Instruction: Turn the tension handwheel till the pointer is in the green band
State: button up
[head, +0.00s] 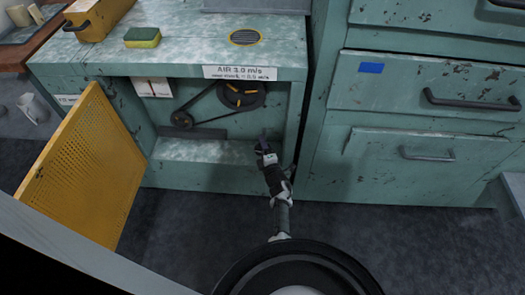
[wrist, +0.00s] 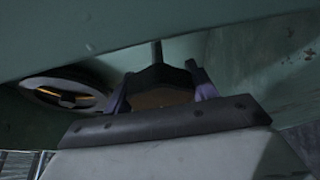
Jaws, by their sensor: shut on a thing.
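My gripper (head: 264,143) reaches into the open bay of the green cabinet, at its lower right. In the wrist view my gripper (wrist: 160,88) has its two purple fingers on either side of a dark, blocky part, seemingly the tension handwheel (wrist: 160,76), and is shut on it. A thin dark post rises behind this part. In the head view the handwheel is hidden by my gripper. A belt (head: 205,97) runs between a small pulley (head: 182,119) and a large pulley (head: 241,95) with yellow marks.
A yellow perforated door (head: 84,166) hangs open at the left of the bay. The cabinet's right post (head: 295,125) stands close beside my gripper. A sponge (head: 142,37) and a round vent (head: 245,37) are on top. Drawers (head: 415,160) stand at the right.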

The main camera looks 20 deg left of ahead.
jog(key=shift+f+m+t+b, duration=0.1)
jog(key=shift+m+t+b, duration=0.3)
jog(key=shift+m+b, duration=0.6)
jog(key=shift+m, duration=0.3)
jog(key=o, duration=1)
jog(key=p+v, duration=0.3)
jog(key=v, duration=0.4)
jog(key=shift+s+d+p, duration=0.15)
jog(key=shift+s+p, duration=0.05)
jog(key=shift+p, duration=0.15)
